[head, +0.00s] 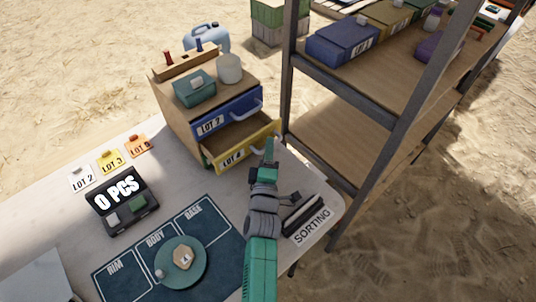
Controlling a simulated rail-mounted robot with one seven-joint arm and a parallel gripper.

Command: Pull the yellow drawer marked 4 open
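The yellow drawer (247,151), marked LOT 4, is in the wooden cabinet on the table, below the blue drawer (227,114) marked LOT 7. The yellow drawer stands partly out of the cabinet and I see bare wood inside it. Its pale handle shows in part at the right end of the yellow front. My gripper (268,147) is right at that handle, over the right part of the drawer front. The fingers overlap the handle in this view, and I cannot tell whether they are closed on it.
A metal-framed shelf (350,90) with boxes stands close to the right of the cabinet. A teal box (193,90) and a white jar (229,69) sit on top of the cabinet. A marked mat (125,285), a round teal plate and a black counter box (122,205) lie on the table in front.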

